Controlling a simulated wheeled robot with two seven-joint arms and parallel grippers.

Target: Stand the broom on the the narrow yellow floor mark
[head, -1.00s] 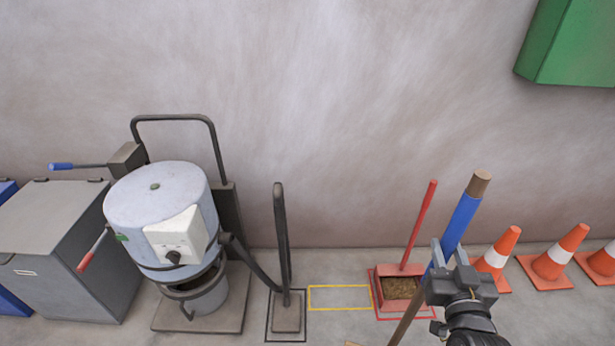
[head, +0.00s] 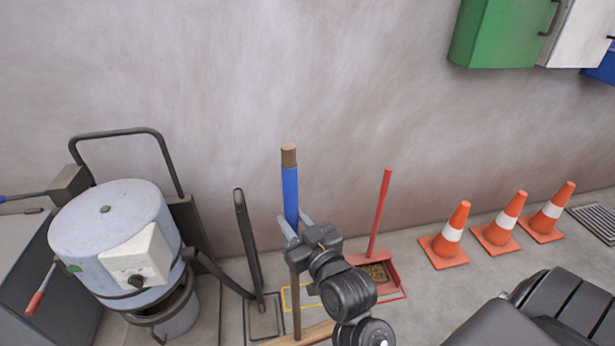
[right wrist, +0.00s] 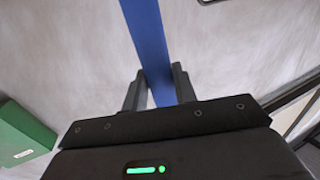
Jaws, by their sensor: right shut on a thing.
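The broom (head: 290,195) has a wooden handle with a blue sleeve and stands nearly upright in the head view. Its pale wooden head (head: 312,333) is at the bottom edge, partly cut off, and I cannot tell whether it touches the floor. My right gripper (head: 297,228) is shut around the blue sleeve, which also shows between the fingers in the right wrist view (right wrist: 158,80). The narrow yellow floor mark (head: 284,299) lies behind the handle, partly hidden by the broom and my right arm. My left gripper is out of view.
Left of the mark stands a dark upright tool (head: 247,240) in a black outline. Right of it, a red dustpan (head: 385,260) with debris sits in a red outline. Orange cones (head: 451,236) stand farther right. A pale blue drum machine (head: 110,225) stands at left.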

